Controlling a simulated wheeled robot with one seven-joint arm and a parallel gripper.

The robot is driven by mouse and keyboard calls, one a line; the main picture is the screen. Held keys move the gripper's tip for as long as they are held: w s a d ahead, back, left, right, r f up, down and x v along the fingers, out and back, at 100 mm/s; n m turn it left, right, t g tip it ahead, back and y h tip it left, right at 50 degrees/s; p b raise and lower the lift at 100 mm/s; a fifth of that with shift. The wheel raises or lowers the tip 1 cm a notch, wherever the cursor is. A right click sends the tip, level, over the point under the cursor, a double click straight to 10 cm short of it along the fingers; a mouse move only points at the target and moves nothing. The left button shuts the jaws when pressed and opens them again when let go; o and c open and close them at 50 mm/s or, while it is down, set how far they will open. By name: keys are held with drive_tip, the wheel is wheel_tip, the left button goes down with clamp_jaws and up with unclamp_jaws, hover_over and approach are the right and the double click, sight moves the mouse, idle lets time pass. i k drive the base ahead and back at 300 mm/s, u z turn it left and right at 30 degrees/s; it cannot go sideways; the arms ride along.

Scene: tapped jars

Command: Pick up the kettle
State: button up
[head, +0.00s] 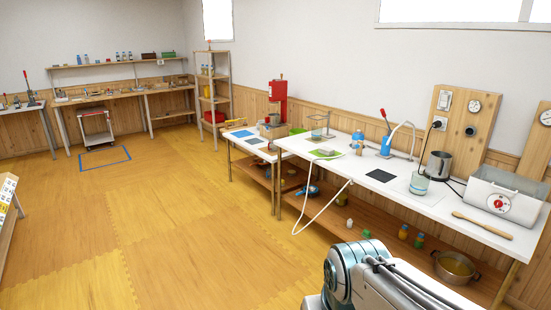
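I cannot surely make out a kettle by its shape. A grey metal vessel (438,164) stands upright on the white bench top (470,217), near the wall and below a wooden panel with a socket; a dark cord runs near it. My arm shows at the bottom of the head view, right of the middle, in front of the bench. My gripper is not in view, so what it holds cannot be seen.
A glass jar with pale liquid (419,183) stands just in front of the grey vessel. A blue bottle (386,146) stands farther left. The yellow floor (180,230) left of the bench is clear.

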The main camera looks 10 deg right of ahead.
sight(439, 162)
drive_tip(key=z, duration=0.35)
drive_tip(key=i, duration=1.95)
drive_tip(key=z, duration=1.15)
drive_tip(key=i, duration=1.55)
drive_tip(key=z, duration=0.55)
